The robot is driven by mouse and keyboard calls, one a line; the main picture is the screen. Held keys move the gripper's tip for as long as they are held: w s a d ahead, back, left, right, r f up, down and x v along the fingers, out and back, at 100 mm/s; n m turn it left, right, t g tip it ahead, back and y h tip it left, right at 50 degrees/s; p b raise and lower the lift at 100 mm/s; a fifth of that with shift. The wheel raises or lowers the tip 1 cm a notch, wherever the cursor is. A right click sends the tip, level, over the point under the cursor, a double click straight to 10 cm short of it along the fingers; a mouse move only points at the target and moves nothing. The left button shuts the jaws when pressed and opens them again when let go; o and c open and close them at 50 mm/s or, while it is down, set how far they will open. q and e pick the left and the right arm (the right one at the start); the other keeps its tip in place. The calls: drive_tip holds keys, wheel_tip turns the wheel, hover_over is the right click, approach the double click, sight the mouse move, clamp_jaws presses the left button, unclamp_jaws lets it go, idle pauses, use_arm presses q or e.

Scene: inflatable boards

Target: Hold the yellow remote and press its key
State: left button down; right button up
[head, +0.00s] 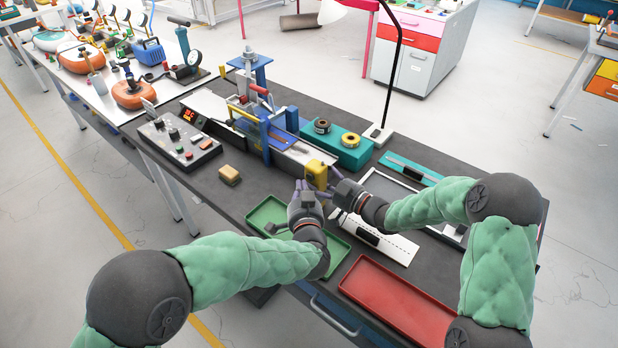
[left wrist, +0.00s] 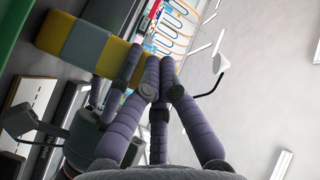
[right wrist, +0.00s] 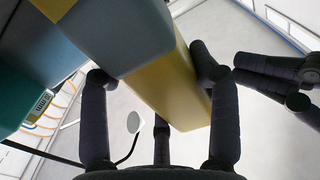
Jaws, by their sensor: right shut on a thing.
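The yellow remote (head: 316,174) is held above the front part of the dark bench. In the right wrist view the remote (right wrist: 165,85), yellow with grey-blue faces, sits between the fingers of my right gripper (right wrist: 155,75), which is shut on it. My left gripper (head: 307,187) is just left of and below the remote. In the left wrist view its fingertips (left wrist: 160,68) are drawn together with nothing between them, beside the yellow and grey remote (left wrist: 85,42). I cannot make out the key, nor whether the left fingertips touch the remote.
A green tray (head: 262,218) lies below my left arm, and a red tray (head: 400,296) at the front edge. A yellow block (head: 229,175) and a control box (head: 180,142) are to the left. A blue press fixture (head: 266,135) and a teal block with rolls (head: 345,152) stand behind.

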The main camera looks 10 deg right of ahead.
use_arm(q)
drive_tip(key=shift+w+d, duration=0.1)
idle(0.7)
drive_tip(key=shift+w+d, duration=0.15)
drive_tip(key=shift+d, duration=0.1)
